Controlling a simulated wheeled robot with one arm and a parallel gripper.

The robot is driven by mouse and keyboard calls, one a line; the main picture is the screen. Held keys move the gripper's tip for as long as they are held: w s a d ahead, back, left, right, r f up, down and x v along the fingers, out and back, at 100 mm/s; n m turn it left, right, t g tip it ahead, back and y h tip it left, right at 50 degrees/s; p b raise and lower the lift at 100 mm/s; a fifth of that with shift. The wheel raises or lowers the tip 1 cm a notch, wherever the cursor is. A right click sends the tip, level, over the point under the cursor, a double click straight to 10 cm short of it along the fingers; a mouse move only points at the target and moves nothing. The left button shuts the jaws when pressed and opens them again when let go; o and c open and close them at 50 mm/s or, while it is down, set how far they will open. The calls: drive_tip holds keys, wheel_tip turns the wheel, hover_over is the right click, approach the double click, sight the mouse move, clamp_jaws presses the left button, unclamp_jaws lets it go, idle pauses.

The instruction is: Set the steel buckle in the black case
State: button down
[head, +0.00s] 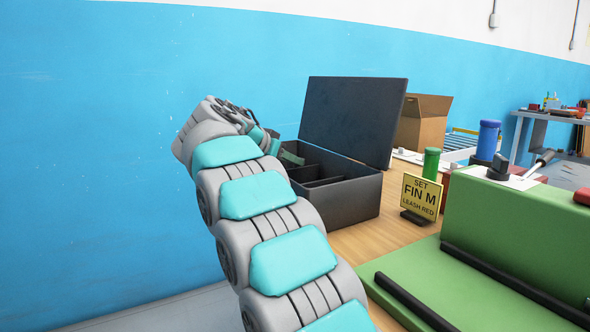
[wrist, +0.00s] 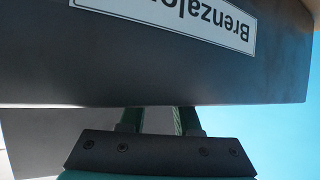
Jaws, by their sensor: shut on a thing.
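The black case (head: 352,203) stands on the wooden bench in the head view, its lid (head: 350,115) open and upright. Dividers (head: 322,182) part its inside. My gripper (head: 290,155) is at the case's left rim, its greenish fingers partly over the opening. In the wrist view, a dark panel of the case (wrist: 60,60) with a white label fills the top. My gripper's fingers (wrist: 160,121) run up behind its lower edge, so the tips are hidden. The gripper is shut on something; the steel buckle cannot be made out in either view.
A yellow sign (head: 421,193), a green cylinder (head: 431,163) and a blue cylinder (head: 488,140) stand right of the case. A cardboard box (head: 421,125) is behind it. A green block (head: 515,235) fills the right front. The blue wall (head: 100,150) is at left.

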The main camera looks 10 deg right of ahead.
drive_tip(key=shift+f, duration=0.55)
drive_tip(key=shift+f+b, duration=0.2)
drive_tip(key=shift+b, duration=0.1)
drive_tip(key=c, duration=0.6)
unclamp_jaws()
drive_tip(key=shift+r, duration=0.1)
drive_tip(key=shift+s+a+r, duration=0.1)
drive_tip(key=shift+r, duration=0.15)
drive_tip(key=v, duration=1.1)
drive_tip(key=shift+s+a+r+b, duration=0.1)
drive_tip(key=shift+s+a+b, duration=0.1)
drive_tip(key=shift+a+b, duration=0.1)
